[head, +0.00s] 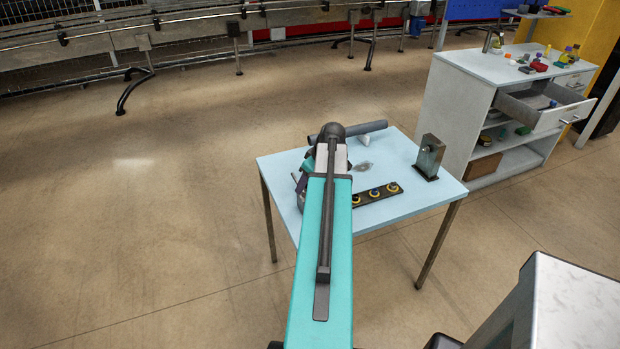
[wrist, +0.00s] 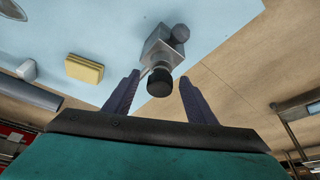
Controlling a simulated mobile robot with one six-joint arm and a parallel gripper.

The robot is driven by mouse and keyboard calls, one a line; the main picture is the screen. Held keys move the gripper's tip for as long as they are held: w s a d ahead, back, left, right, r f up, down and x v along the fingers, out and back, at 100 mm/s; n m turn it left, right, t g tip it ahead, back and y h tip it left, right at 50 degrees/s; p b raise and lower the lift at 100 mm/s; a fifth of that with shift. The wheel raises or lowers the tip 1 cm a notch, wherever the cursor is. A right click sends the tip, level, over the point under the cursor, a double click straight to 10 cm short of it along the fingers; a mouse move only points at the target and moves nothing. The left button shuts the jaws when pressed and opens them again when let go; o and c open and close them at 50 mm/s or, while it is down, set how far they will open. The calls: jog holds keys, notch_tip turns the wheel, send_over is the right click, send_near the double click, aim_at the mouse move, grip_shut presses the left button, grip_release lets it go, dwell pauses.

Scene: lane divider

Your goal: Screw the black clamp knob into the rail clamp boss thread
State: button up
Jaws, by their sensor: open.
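In the wrist view, my gripper (wrist: 160,77) is open, with its two purple fingers apart. The black clamp knob (wrist: 159,86) shows between the fingers, with a visible gap on each side. It sits at the near end of the grey metal rail clamp (wrist: 161,52), which has a rounded grey part (wrist: 181,33) on its far side. The boss thread is hidden behind the knob, so I cannot tell how far the knob is screwed in. In the head view, my teal arm covers most of the gripper and the clamp.
The light blue table (head: 285,170) holds a dark strip with yellow and black rings (head: 375,193), an upright grey block (head: 429,157) and a grey cylinder (head: 366,131). A yellow block (wrist: 84,68) shows in the wrist view. A cabinet with an open drawer (head: 540,117) stands behind, right.

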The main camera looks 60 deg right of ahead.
jog(key=c, duration=1.1)
jog(key=shift+c, duration=0.2)
jog(key=shift+m, duration=0.3)
jog(key=shift+m+h, duration=0.4)
jog(key=shift+m, duration=0.2)
jog(key=shift+m+h, duration=0.3)
jog(key=shift+m, duration=0.6)
